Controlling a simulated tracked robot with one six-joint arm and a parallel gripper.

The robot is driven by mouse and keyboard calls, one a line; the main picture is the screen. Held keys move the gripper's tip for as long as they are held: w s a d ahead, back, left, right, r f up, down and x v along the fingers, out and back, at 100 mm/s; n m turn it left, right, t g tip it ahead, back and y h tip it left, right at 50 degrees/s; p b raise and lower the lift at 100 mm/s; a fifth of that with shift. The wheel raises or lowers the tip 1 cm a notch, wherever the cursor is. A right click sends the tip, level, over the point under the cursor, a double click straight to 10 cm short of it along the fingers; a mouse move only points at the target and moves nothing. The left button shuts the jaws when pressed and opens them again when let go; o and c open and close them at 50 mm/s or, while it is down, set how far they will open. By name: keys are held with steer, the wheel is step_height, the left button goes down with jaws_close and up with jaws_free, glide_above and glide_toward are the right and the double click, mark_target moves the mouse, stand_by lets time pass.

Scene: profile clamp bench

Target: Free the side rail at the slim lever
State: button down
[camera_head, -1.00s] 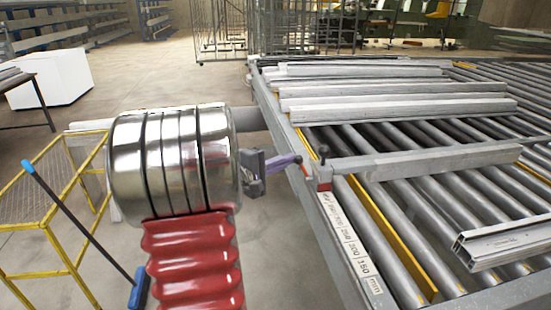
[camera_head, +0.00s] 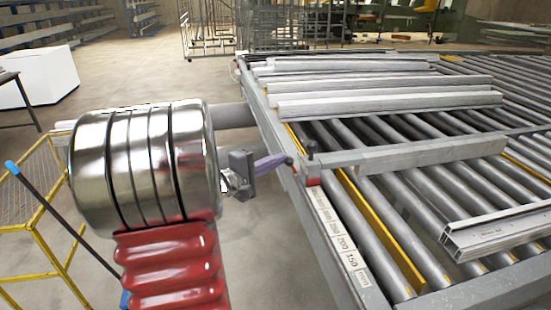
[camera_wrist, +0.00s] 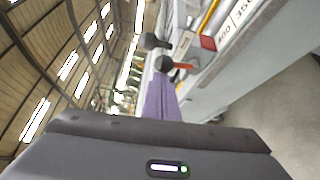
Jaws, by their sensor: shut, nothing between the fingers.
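My gripper (camera_head: 280,162) reaches right to the near edge of the roller bench, its purple fingers closed together. In the wrist view the purple fingers (camera_wrist: 160,97) point at a dark ball knob (camera_wrist: 165,63) on an orange stem. They overlap it in the picture; I cannot tell whether they touch. A second dark knob (camera_wrist: 153,40) stands just beyond; it also shows in the head view (camera_head: 310,148), above a red block (camera_head: 312,182). Which lever is the slim one is unclear. A grey rail (camera_head: 420,154) runs across the rollers from this block.
Several grey profiles (camera_head: 380,102) lie at the bench's back, and a hollow profile (camera_head: 490,236) lies at the right. A numbered scale (camera_head: 338,235) runs along the near edge. A yellow frame (camera_head: 40,215) and blue-tipped pole (camera_head: 50,220) stand left. The floor beside the bench is open.

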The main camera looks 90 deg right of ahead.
stand_by(0.3)
steer(key=shift+d, duration=0.1)
steer(key=w+a, duration=0.4)
steer(key=w, duration=0.4)
steer(key=shift+w+f, duration=0.15)
steer(key=shift+w, duration=0.2)
stand_by(1.0)
